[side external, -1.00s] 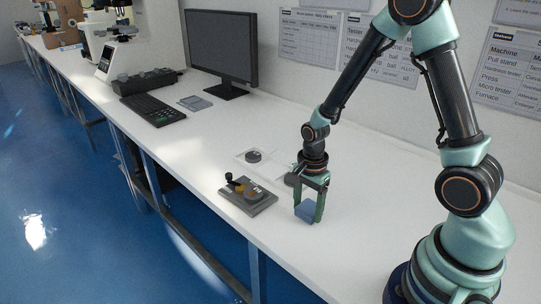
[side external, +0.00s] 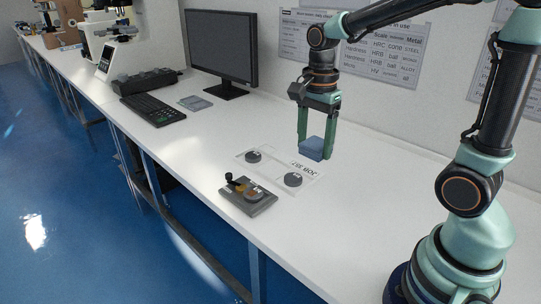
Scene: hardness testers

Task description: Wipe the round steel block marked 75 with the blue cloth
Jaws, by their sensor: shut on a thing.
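My gripper (side external: 317,144) is shut on the blue cloth (side external: 312,149), a folded pad between its two green fingers. It holds the cloth above the bench, over the back right of a pale sheet. Two dark round blocks lie on that sheet: one block (side external: 253,156) at the left and another block (side external: 292,179) at the front right. Another round metal piece (side external: 254,194) sits on a small dark fixture (side external: 266,206) in front of the sheet. The marks on the round pieces are too small to read, so I cannot tell which is 75.
The pale sheet (side external: 272,169) has printed lettering at its right end. The fixture has a black-knobbed lever (side external: 230,178). A keyboard (side external: 152,109), a monitor (side external: 222,50) and a dark device (side external: 147,81) stand further left. The white bench (side external: 375,200) is clear to the right.

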